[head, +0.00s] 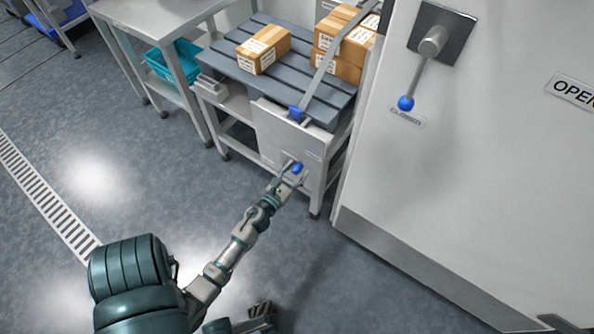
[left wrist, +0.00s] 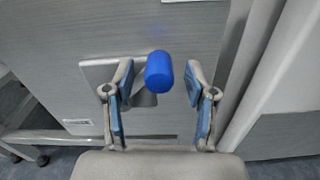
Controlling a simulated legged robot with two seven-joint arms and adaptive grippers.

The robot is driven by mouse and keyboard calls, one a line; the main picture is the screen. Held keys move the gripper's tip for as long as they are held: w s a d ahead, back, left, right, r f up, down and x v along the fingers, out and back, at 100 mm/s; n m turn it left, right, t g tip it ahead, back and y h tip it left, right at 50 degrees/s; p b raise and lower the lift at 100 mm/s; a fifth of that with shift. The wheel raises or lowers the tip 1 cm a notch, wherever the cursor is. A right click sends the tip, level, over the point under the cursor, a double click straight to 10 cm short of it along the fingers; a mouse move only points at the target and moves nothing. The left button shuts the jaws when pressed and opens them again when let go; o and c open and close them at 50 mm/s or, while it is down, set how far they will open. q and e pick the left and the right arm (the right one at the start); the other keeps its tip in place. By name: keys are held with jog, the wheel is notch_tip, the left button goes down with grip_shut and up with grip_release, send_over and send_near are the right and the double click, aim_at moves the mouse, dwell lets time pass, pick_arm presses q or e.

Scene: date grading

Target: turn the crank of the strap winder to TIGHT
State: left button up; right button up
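The strap winder's plate (head: 278,128) is on the front of the grey slatted stand, below a grey strap (head: 322,75). Its crank has a blue knob (head: 297,168), which shows large in the left wrist view (left wrist: 159,72). My left gripper (head: 291,173) is at the knob. In the left wrist view my left gripper (left wrist: 159,88) is open, with one finger on each side of the knob and a gap on both sides. Small labels on the plate are too small to read.
Cardboard boxes (head: 264,49) lie on the slatted top (head: 290,82). A white door or cabinet (head: 470,190) with a blue-tipped lever (head: 406,103) stands close on the right. A steel table (head: 150,12) with a teal bin (head: 172,66) is at left. The floor in front is clear.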

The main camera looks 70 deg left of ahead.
pick_arm(q)
jog(key=v, duration=0.7)
jog(key=shift+s, duration=0.2)
jog(key=shift+d, duration=0.15)
jog(key=shift+f, duration=0.1)
